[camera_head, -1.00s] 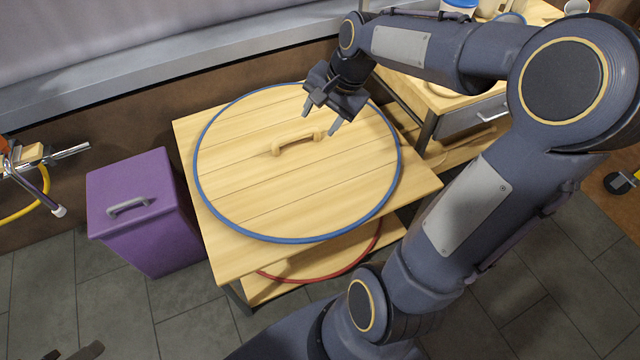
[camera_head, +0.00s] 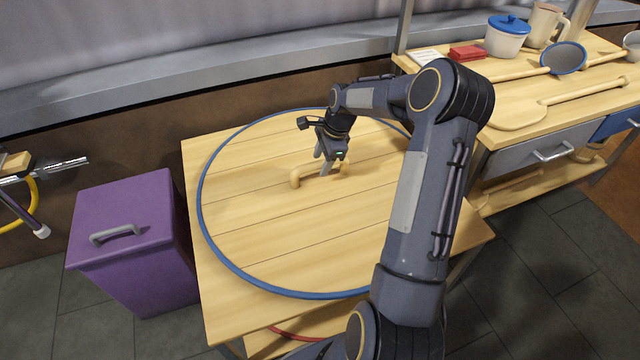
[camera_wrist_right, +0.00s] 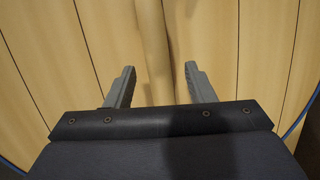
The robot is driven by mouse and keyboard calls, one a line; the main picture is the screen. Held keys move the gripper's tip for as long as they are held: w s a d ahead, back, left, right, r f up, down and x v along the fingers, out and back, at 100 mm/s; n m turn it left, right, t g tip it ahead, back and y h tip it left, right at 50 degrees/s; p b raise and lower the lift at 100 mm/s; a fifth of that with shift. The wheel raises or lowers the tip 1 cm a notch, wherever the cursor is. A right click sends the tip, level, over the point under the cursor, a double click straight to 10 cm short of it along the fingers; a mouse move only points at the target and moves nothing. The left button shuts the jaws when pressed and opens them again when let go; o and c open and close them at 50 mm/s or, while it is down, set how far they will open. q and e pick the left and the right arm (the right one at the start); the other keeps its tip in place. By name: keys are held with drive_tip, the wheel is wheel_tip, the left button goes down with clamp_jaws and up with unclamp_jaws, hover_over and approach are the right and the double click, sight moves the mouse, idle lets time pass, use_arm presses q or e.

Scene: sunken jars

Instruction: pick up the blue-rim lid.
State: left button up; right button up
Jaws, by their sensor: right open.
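The blue-rim lid (camera_head: 250,235) is a large round board of pale wooden planks with a blue edge, lying flat on a wooden table. Its raised bar handle (camera_head: 299,179) stands near the middle. My right gripper (camera_head: 328,164) is open at the handle, pointing down and hiding part of it. In the right wrist view the handle (camera_wrist_right: 152,45) runs between the two spread fingers of the gripper (camera_wrist_right: 160,80), with a gap on each side. My left gripper is not in view.
A purple bin (camera_head: 125,220) with a grey handle stands left of the table. A red rim (camera_head: 290,334) shows on the shelf below. At right, a counter holds a white pot with blue lid (camera_head: 507,38), a mug and wooden utensils. A wall ledge runs behind.

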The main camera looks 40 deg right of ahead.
drive_tip(key=shift+x, duration=1.15)
drive_tip(key=shift+r, duration=0.1)
clamp_jaws()
drive_tip(key=shift+w+r, duration=0.1)
drive_tip(key=shift+r, duration=0.05)
